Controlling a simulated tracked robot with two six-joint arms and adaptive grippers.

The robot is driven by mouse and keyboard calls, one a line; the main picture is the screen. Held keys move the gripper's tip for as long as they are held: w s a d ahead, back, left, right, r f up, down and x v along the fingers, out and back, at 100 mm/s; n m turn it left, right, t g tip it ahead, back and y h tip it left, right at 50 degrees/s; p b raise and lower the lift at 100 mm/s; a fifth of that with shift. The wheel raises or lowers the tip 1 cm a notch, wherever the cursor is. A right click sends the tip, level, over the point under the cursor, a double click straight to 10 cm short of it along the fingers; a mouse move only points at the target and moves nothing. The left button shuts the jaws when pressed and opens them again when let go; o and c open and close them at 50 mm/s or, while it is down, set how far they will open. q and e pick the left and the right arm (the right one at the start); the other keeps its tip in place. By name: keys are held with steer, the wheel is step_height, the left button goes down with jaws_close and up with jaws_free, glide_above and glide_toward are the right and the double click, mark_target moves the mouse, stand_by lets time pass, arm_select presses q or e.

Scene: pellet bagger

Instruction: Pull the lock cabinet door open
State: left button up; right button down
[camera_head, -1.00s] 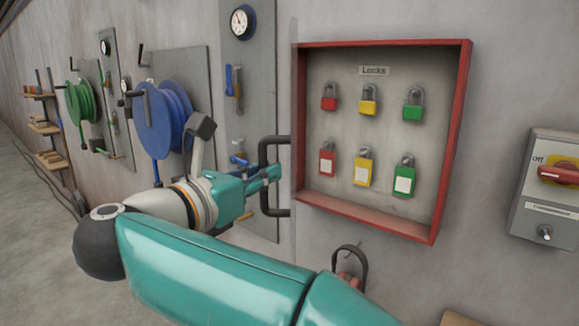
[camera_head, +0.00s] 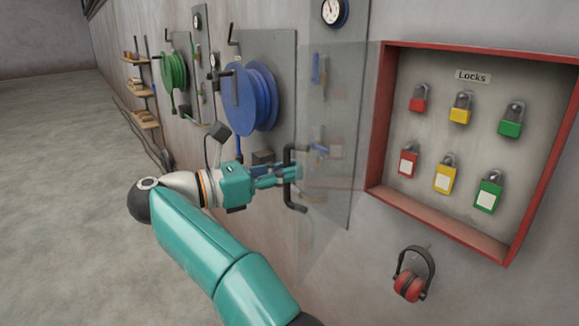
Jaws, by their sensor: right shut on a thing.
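A black bar handle (camera_head: 288,158) sits at the door's outer edge. My right gripper (camera_head: 292,174) is shut on this handle, with its fingers partly hidden around the bar. Red, yellow and green padlocks (camera_head: 443,178) hang inside in two rows. My left gripper is not in view.
Red ear muffs (camera_head: 409,285) hang below the cabinet. A blue hose reel (camera_head: 255,97) and a green reel (camera_head: 174,82) are on the wall behind my arm. A gauge (camera_head: 333,11) is above the door. Open floor (camera_head: 60,200) lies at the left.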

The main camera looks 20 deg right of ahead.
steer(key=shift+w+d+r, duration=0.1)
steer(key=shift+r, duration=0.1)
steer(key=c, duration=1.5)
jaws_free()
steer(key=o, duration=0.3)
steer(key=shift+w+d+f, duration=0.1)
steer(key=shift+d, duration=0.1)
steer(key=shift+a, duration=0.1)
steer(key=shift+a, duration=0.1)
